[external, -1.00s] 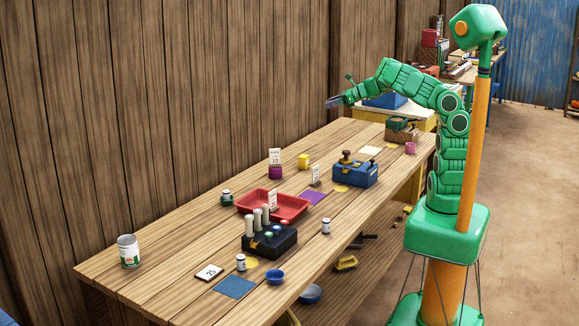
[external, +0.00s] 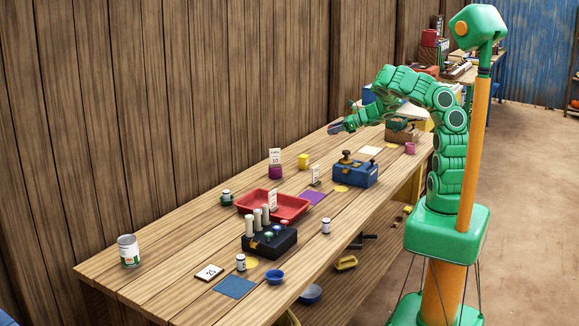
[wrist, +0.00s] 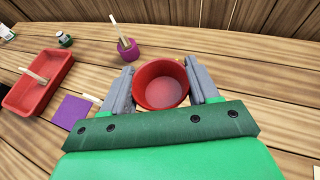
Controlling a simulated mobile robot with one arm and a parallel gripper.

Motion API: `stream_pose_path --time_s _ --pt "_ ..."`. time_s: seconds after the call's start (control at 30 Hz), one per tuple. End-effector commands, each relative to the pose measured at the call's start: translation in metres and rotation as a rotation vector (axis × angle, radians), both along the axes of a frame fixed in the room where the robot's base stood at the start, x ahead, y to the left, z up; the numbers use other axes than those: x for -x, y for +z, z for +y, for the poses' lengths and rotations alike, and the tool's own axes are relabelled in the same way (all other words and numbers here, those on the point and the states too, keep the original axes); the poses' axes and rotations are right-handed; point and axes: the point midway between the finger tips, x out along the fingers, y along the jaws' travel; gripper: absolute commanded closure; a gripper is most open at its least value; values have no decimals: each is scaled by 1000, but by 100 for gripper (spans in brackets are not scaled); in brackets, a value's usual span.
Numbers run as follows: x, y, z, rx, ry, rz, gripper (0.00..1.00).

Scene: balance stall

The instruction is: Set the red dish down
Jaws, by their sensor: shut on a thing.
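The red dish (wrist: 162,102) is a small round bowl, upright, held between the two grey fingers of my gripper (wrist: 160,88) in the wrist view. A finger presses on each side of it, and I see into its hollow, which looks empty. In the external view my gripper (external: 335,128) is over the far part of the wooden table (external: 190,222); the dish cannot be made out there. The gap between the dish's base and the table is hidden from me.
A red tray (external: 290,206) with a card, a purple cup (external: 275,172), a yellow cube (external: 303,161) and a purple square (external: 314,198) lie on the table. A blue box (external: 355,173) stands nearer the right edge. The wooden wall runs behind.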

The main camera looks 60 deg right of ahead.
Motion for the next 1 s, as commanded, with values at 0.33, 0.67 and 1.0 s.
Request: stream_pose_path --time_s 0.33,0.67,1.0 --pt "-1 -48 0 0 0 0 75" --pt "-18 -62 -6 -4 0 -3 75" --pt "-53 -79 -18 -2 1 -1 75"
